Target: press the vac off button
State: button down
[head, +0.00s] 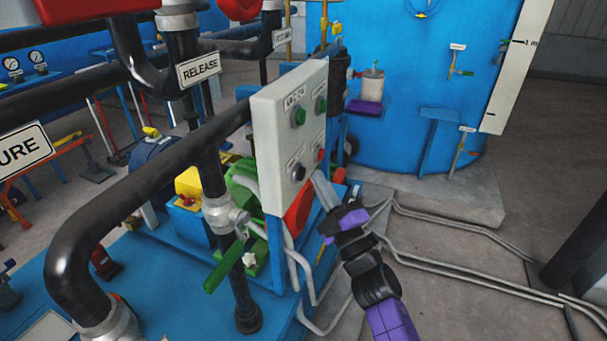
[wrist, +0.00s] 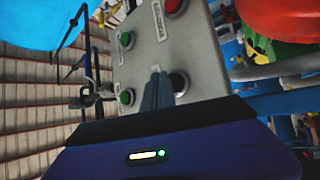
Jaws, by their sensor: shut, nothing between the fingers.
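A pale grey control panel (head: 285,130) stands upright on the blue skid. It has two green buttons at the top, the left one (head: 299,117) and the right one (head: 321,104). Below are a black button (head: 298,172) at left and a red button (head: 320,155) at right. The labels are too small to read surely, so I cannot tell which is vac off. My gripper (head: 316,174) is shut and empty, its tips at the panel's lower part. In the wrist view the fingers (wrist: 158,92) point at the panel just beside the black button (wrist: 178,83); contact is unclear.
Black pipes with a RELEASE sign (head: 199,69) and a green-handled valve (head: 224,265) stand left of the panel. A large blue tank (head: 420,90) is behind. Grey conduits (head: 450,228) run along the floor at right, where there is open floor.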

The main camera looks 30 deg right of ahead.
jog(key=shift+w+a, duration=0.1)
dwell(0.3)
jog(key=shift+w+a, duration=0.15)
jog(key=shift+w, duration=0.1)
jog(key=shift+w+a+b, duration=0.3)
jog(key=shift+w+b, duration=0.1)
jog(key=shift+b, duration=0.05)
dwell(0.8)
jog(key=shift+s, duration=0.1)
jog(key=shift+s+d+p, duration=0.5)
jog(key=shift+s, duration=0.2)
jog(key=shift+s+d+p, duration=0.65)
jog(key=shift+s+d, duration=0.05)
jog(key=shift+s, duration=0.35)
jog(key=shift+s+d+p, duration=0.65)
jog(key=shift+s+d, duration=0.05)
jog(key=shift+s, duration=0.3)
